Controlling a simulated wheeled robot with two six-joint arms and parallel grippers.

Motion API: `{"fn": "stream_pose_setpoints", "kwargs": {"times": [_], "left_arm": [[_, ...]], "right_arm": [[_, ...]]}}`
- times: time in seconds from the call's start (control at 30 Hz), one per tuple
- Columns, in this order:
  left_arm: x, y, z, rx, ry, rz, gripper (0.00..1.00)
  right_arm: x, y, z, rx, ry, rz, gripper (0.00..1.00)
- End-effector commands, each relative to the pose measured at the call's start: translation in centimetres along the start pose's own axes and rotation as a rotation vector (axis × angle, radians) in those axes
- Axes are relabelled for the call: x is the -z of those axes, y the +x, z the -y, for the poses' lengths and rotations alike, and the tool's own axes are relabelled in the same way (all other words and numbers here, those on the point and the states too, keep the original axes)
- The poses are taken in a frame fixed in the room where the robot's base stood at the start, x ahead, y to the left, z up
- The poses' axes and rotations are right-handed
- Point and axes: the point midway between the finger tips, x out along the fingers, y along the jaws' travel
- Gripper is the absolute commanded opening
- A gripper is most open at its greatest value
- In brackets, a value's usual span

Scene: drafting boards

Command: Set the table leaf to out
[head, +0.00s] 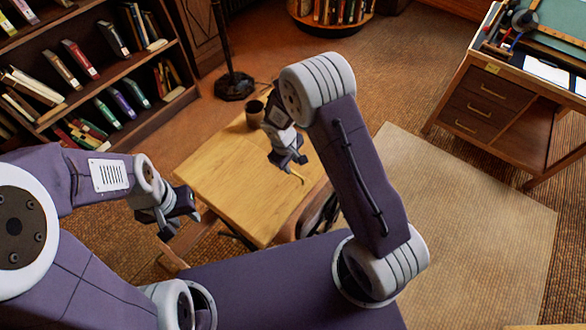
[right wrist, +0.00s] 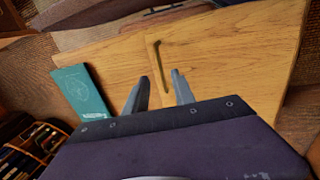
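The wooden table (head: 235,180) stands in front of me in the head view. In the right wrist view its top shows as two light wood panels, one at left (right wrist: 105,55) and one at right (right wrist: 235,55), with an edge between them. A thin hooked brass-coloured handle (right wrist: 160,62) lies by that edge on the right panel; it also shows in the head view (head: 297,178). My right gripper (right wrist: 160,85) is open and empty, its fingertips just short of the handle. My left gripper (head: 185,207) is beside the table's left edge; its fingers are unclear.
A dark cup (head: 255,114) stands at the table's far edge. A teal book (right wrist: 82,93) lies beside the left panel. A bookcase (head: 100,75) is at the left, a floor lamp (head: 234,84) behind, and a desk (head: 485,100) at the right. The pale rug (head: 480,230) is clear.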

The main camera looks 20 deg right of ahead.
Motion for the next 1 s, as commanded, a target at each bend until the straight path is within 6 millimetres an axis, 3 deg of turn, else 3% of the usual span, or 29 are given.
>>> {"fn": "stream_pose_setpoints", "kwargs": {"times": [0.1, 0.23, 0.57, 0.6, 0.7, 1.0], "left_arm": [[0.0, 0.3, 0.0, 0.0, 0.0, 0.0, 0.36], [0.0, 0.5, 0.0, 0.0, 0.0, 0.0, 0.36], [0.0, 0.5, 0.0, 0.0, 0.0, 0.0, 0.36], [0.0, 0.5, 0.0, 0.0, 0.0, 0.0, 0.36], [0.0, 0.5, 0.0, 0.0, 0.0, 0.0, 0.36], [0.0, 0.5, 0.0, 0.0, 0.0, 0.0, 0.36]], "right_arm": [[-0.1, 2.7, 0.0, 0.001, -0.001, 0.003, 0.31], [0.0, 4.5, 0.0, 0.0, 0.0, 0.001, 0.31], [0.0, 5.4, 0.0, 0.0, 0.0, -0.002, 0.31], [0.0, 5.4, 0.0, 0.0, 0.0, -0.002, 0.28], [0.0, 5.3, 0.0, 0.0, 0.0, -0.002, 0.0], [0.0, 5.3, 0.0, 0.0, 0.0, -0.001, 0.0]]}}
